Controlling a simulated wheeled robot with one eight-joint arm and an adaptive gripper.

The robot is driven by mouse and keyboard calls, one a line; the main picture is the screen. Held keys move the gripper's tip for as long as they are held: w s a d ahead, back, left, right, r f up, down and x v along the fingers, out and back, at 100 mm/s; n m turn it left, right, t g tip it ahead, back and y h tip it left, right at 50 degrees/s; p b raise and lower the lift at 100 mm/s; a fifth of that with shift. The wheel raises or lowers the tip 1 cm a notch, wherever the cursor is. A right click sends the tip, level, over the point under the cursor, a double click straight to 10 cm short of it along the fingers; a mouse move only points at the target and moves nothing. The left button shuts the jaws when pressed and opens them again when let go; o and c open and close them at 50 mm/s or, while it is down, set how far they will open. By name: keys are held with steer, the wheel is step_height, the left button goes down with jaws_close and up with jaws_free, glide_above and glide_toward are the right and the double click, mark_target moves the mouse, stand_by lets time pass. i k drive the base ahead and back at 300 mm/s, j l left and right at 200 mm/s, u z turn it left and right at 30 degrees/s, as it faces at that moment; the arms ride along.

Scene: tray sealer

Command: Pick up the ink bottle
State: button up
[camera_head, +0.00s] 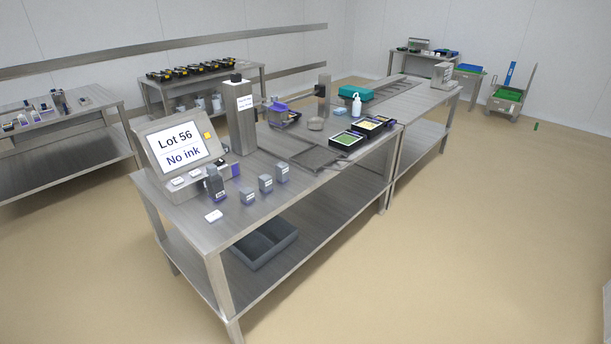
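A dark grey bottle (216,186) with a narrower neck and a small label stands upright at the front left of the steel table (208,235). It is the likeliest ink bottle, but its label is too small to read. It stands in front of a printer-like unit (158,168) whose screen reads "Lot 56 No ink". My gripper is not in view.
A white card (214,215) lies near the table's front edge. Food trays (347,140), a white bottle (356,106) and a steel column (239,118) stand farther back. The floor at right is clear.

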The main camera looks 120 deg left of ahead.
mark_target(215, 182)
steer(key=u, duration=4.15)
steer(key=i+u, duration=0.1)
steer(key=u, duration=0.3)
